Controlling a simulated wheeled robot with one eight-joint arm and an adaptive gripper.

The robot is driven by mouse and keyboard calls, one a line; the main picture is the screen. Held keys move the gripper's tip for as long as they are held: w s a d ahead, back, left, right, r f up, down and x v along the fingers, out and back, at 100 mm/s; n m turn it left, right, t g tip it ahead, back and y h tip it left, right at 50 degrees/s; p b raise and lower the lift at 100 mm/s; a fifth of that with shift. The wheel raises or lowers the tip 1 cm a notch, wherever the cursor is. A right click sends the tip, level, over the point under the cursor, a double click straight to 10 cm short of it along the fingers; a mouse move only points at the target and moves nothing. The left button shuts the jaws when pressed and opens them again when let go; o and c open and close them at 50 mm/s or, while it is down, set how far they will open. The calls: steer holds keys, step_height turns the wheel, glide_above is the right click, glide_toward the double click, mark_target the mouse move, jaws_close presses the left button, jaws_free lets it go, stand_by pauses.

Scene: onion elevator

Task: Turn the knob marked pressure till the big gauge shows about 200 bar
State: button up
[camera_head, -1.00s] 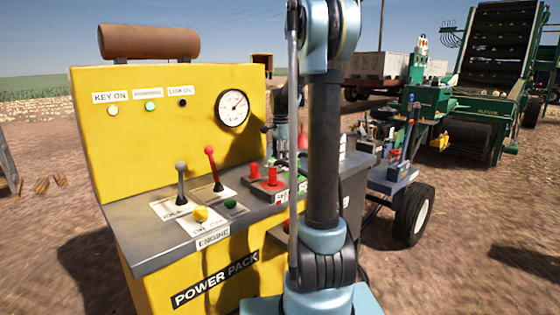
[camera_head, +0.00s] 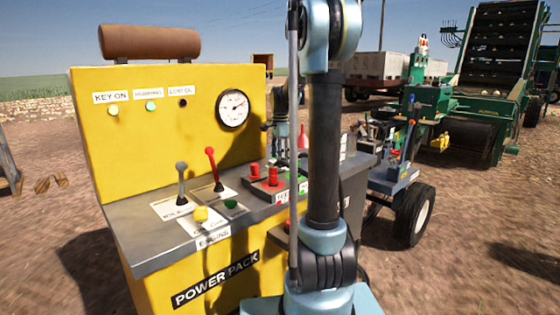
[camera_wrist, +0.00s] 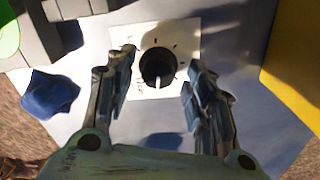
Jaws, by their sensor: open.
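In the wrist view a round black knob (camera_wrist: 157,66) with a pale pointer line sits on a white plate with tick marks (camera_wrist: 184,34). The pointer faces down in the picture. The plate's lettering is too blurred to read. My gripper (camera_wrist: 161,60) is open, with one finger on each side of the knob and gaps between. In the head view the big round gauge (camera_head: 233,108) is on the yellow panel. Its needle points to the upper right; its numbers are too small to read. My arm hides the knob in the head view.
In the wrist view a blue part (camera_wrist: 50,92) lies left of the fingers and a yellow wall (camera_wrist: 293,65) is at right. In the head view a red lever (camera_head: 214,168), a grey lever (camera_head: 181,182) and red knobs (camera_head: 272,176) stand on the grey console.

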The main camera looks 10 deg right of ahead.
step_height(320, 180, up, 11)
stand_by(0.4)
steer(key=shift+r, duration=0.1)
step_height(320, 180, up, 5)
steer(key=n, duration=1.1)
step_height(320, 180, down, 17)
stand_by(0.5)
steer(key=c, duration=1.1)
